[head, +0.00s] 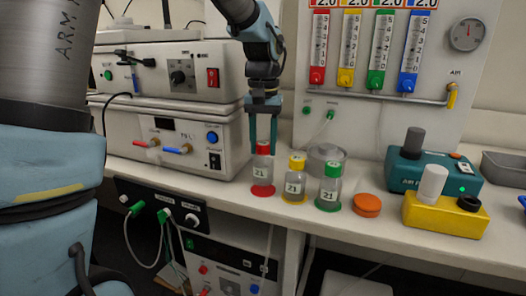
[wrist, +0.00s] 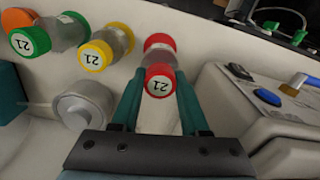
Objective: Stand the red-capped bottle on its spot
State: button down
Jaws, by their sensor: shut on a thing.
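The red-capped bottle (head: 262,172) is clear with a white "21" label. It is upright, directly over the red round spot (head: 262,191); I cannot tell whether its base touches the spot or hangs just above it. My gripper (head: 263,147) points down with its teal fingers shut on the red cap. In the wrist view the red cap (wrist: 160,80) is between the fingertips of my gripper (wrist: 159,84), and the red spot (wrist: 160,42) shows beyond the bottle.
A yellow-capped bottle (head: 294,186) and a green-capped bottle (head: 330,190) stand close on the right, on matching spots. An orange disc (head: 367,205) lies further right, by a yellow device (head: 445,217). A white instrument (head: 180,145) stands on the left. The bench's front edge is close.

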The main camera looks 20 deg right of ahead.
jog(key=shift+f, duration=1.1)
jog(key=shift+f, duration=0.1)
jog(key=shift+c, duration=2)
grip_release()
notch_tip(320, 180, up, 12)
jog(key=shift+r+b, duration=0.15)
jog(key=shift+b, duration=0.3)
